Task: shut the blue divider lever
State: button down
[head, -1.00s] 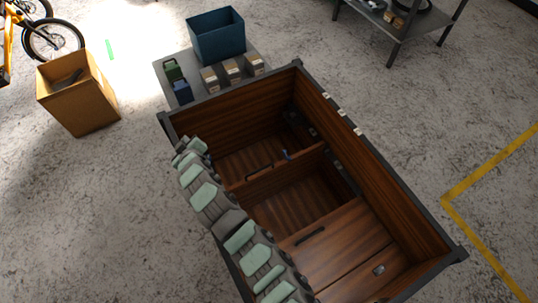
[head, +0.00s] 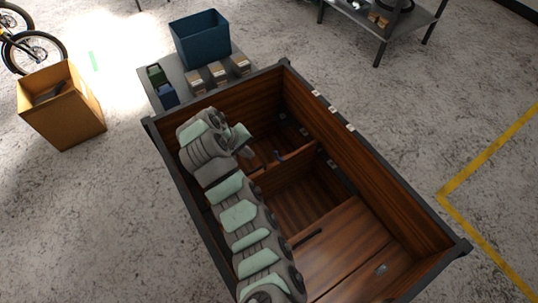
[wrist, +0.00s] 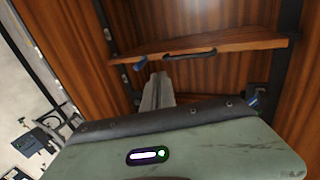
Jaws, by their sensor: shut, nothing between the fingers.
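The wooden divider (head: 285,164) crosses the inside of the wooden cargo box, with a black handle on its top edge. The small blue lever (head: 279,156) sits on the divider near its right end in the head view. In the wrist view the blue lever (wrist: 140,64) is at the left end of the divider (wrist: 240,44), tilted. My gripper (wrist: 160,78) is shut and empty, its grey fingers pointing towards the divider just below and right of the lever, apparently apart from it. In the head view my gripper (head: 246,151) is over the box, left of the lever.
The box's dark rim (head: 375,167) surrounds my arm. A second blue piece (wrist: 254,97) shows by a black bracket at right in the wrist view. A wooden lid (head: 345,250) covers the box's near part. A blue bin (head: 200,40) and small cartons stand beyond the far rim.

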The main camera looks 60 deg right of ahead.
jog(key=p+x, duration=0.1)
jog(key=x, duration=0.8)
jog(key=shift+d+f, duration=0.1)
jog(key=shift+f, duration=0.1)
jog(key=d, duration=0.1)
jog(key=s+d+p, duration=0.1)
jog(key=d, duration=0.1)
jog(key=shift+s, duration=0.3)
jog(key=shift+s+d+r, duration=0.1)
jog(key=shift+s+d, duration=0.15)
jog(key=shift+d, duration=0.15)
